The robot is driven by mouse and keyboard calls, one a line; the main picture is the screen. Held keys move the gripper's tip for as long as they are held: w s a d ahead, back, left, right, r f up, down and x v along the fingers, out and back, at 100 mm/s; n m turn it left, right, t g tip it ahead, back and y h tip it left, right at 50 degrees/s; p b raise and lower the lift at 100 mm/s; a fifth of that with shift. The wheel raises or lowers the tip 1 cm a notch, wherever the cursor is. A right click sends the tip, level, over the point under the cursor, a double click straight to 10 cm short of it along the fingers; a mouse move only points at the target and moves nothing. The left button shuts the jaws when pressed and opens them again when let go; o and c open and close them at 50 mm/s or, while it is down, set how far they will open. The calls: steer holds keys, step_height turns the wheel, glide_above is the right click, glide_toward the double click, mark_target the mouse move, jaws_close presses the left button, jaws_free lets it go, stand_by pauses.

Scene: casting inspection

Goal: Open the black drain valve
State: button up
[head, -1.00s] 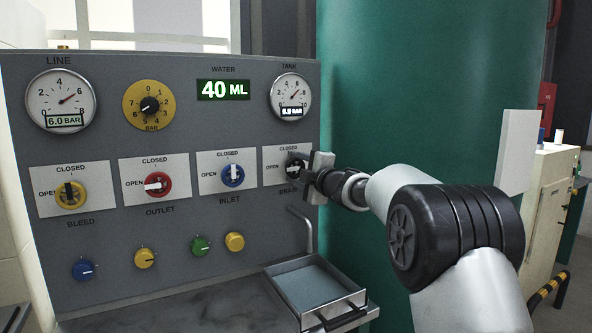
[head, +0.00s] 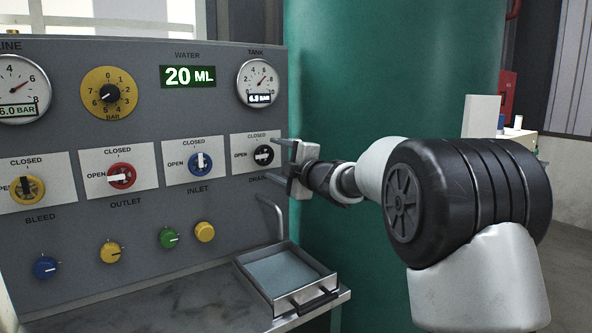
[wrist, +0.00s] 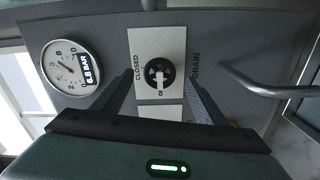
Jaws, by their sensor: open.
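The black drain valve (head: 263,155) sits on a white plate at the right of the grey panel. Its white handle points left toward the OPEN mark. In the wrist view the drain valve (wrist: 159,72) shows between the fingers, its handle pointing down at the partly hidden OPEN lettering. My gripper (head: 281,158) is open and empty, just in front of the valve and apart from it. Its two fingers (wrist: 163,95) stand either side of the knob in the wrist view.
The water display (head: 188,76) reads 20 ML. The blue inlet valve (head: 201,163) is at CLOSED; the red outlet valve (head: 121,176) is at OPEN. A bent spout (head: 272,215) hangs over a metal tray (head: 318,277). A green tank (head: 390,80) stands behind my arm.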

steer(key=v, duration=1.1)
